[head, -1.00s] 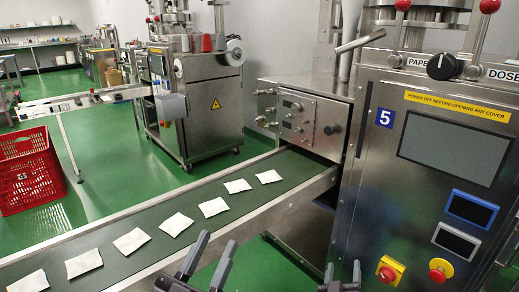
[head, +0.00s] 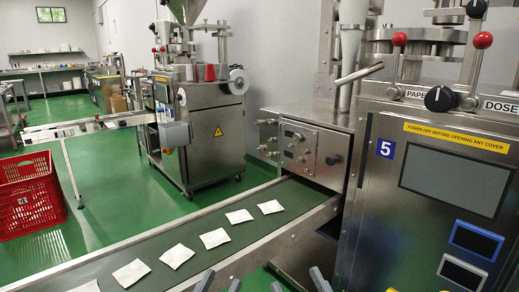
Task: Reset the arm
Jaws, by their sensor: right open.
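My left gripper (head: 220,284) shows only as two dark fingertips at the bottom edge, in front of the conveyor. The tips are apart with nothing visible between them. My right gripper (head: 298,284) shows as two fingertips at the bottom edge, to the right of the left one. It is open, with a wide gap and nothing visible between the tips. Both arms and the rest of both grippers are out of frame.
A green conveyor belt (head: 203,267) carries several white teabags (head: 214,239) in a row. It runs to the machine marked 5 (head: 386,148) on the right, with its switches and levers. A red crate (head: 30,196) stands on the open green floor at left.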

